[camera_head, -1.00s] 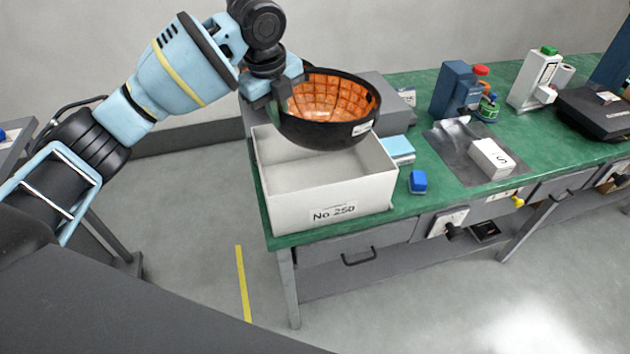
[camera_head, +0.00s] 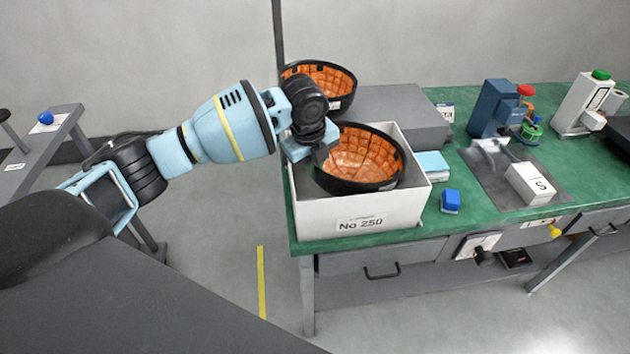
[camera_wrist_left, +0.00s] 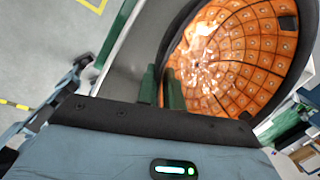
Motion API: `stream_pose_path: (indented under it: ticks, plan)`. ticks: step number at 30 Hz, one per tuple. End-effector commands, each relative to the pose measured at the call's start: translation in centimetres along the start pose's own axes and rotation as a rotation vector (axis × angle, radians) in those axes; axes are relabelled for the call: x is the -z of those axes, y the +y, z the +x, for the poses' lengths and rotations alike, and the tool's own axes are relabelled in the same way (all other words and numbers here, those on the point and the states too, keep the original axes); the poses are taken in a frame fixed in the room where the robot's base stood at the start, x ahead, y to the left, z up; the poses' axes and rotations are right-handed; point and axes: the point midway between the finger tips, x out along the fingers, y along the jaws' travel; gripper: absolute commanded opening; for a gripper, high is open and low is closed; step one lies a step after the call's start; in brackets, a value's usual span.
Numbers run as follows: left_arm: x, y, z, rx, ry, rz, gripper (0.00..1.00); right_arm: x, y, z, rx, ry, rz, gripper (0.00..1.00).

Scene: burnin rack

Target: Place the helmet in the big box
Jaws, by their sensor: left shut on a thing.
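A black helmet (camera_head: 362,160) with an orange padded inside is upside down, its open side up, within the opening of the big white box (camera_head: 375,215) marked "No 250". Its rim stands above the box walls; whether its bottom touches the box floor is hidden. My left gripper (camera_head: 322,152) is shut on the helmet's left rim. In the left wrist view, the two green fingers (camera_wrist_left: 162,88) are at the rim, and the orange inside of the helmet (camera_wrist_left: 235,55) fills the upper right. My right gripper is not in view.
A second orange-lined helmet (camera_head: 322,82) sits behind the box. The green bench (camera_head: 470,228) also holds equipment further right.

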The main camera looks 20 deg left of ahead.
Motion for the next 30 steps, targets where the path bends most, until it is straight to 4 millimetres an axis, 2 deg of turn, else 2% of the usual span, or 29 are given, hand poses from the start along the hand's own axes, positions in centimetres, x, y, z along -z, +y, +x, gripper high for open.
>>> stream_pose_path:
  ticks: [3, 9, 23, 24, 27, 28, 30]
  plan:
    - [0.3, 0.5, 2.4, -0.005, 0.003, 0.000, 0.00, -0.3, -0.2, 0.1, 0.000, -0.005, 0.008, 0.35]
    - [0.4, 0.8, 4.5, -0.001, 0.001, 0.000, 0.00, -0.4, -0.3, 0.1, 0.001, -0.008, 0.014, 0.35]
    - [0.5, 0.9, 5.1, 0.000, 0.002, 0.000, 0.00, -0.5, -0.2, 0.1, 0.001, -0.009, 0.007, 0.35]
    - [0.5, 0.9, 5.1, -0.003, 0.002, 0.001, 0.14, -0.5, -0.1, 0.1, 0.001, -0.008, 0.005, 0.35]
    - [0.5, 0.9, 5.1, -0.003, 0.002, 0.001, 0.27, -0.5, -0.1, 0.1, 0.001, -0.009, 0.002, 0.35]
    - [0.5, 0.9, 5.1, -0.003, 0.002, 0.001, 0.30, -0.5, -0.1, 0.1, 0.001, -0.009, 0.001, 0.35]
    - [0.5, 0.9, 5.1, -0.003, 0.002, 0.001, 0.30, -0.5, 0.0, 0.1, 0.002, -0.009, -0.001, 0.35]
